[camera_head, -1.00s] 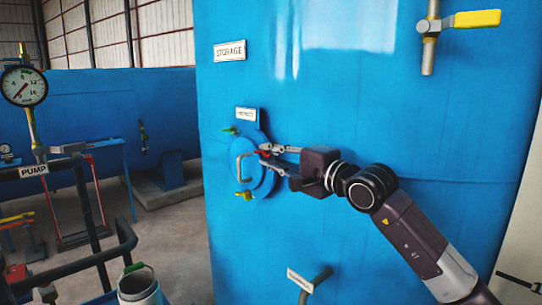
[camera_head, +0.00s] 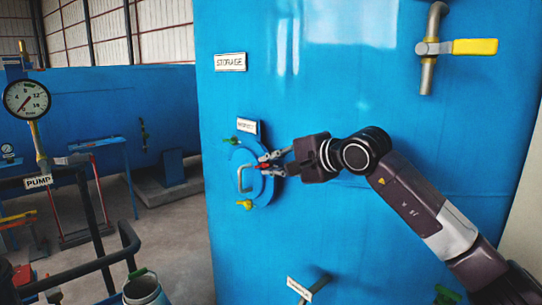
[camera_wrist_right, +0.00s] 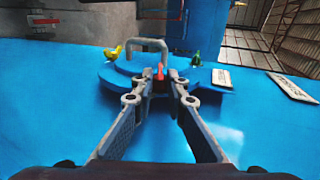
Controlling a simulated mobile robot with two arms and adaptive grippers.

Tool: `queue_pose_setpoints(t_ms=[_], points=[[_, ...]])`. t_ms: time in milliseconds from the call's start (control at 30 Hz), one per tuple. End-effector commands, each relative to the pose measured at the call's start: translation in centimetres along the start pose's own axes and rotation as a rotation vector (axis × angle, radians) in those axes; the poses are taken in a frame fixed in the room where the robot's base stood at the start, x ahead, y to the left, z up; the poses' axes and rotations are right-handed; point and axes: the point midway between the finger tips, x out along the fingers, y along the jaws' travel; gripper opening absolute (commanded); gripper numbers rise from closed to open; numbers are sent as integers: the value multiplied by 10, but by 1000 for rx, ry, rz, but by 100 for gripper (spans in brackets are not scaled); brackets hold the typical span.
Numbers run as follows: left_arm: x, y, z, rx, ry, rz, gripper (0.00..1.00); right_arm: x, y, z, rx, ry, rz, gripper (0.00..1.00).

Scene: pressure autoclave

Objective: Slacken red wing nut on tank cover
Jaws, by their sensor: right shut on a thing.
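The round blue tank cover (camera_head: 250,189) sits on the front of the blue storage tank, with a pale U-shaped handle (camera_head: 241,179) on it. The red wing nut (camera_wrist_right: 160,70) is at the cover's edge, on its right side in the head view, partly hidden by fingers. My right gripper (camera_head: 268,164) reaches it from the right, and its fingers are shut on the red wing nut. The wrist view shows both fingertips (camera_wrist_right: 160,82) meeting at the nut. A green wing nut (camera_head: 232,140) and a yellow wing nut (camera_head: 245,204) are also on the cover's rim. My left gripper is not in view.
A label plate (camera_head: 247,126) is above the cover. A yellow-handled valve (camera_head: 475,46) is at the upper right, and a short pipe (camera_head: 316,288) sticks out below. A pressure gauge (camera_head: 27,98), dark railing and bucket (camera_head: 143,291) stand at the left.

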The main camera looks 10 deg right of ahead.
Motion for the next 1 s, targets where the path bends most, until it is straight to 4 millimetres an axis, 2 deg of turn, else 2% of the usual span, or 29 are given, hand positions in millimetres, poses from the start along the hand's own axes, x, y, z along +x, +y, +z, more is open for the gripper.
queue_pose_setpoints(t_ms=[33,100,400,967,1000], points=[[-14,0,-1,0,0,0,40,-2,-8,0,0,1,38,0],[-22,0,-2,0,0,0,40,-2,-9,0,0,1,85,0],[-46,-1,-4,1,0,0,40,0,-8,0,0,0,224,0],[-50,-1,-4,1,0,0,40,2,-5,1,0,-1,263,0],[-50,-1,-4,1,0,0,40,2,-5,1,0,-1,263,14]])
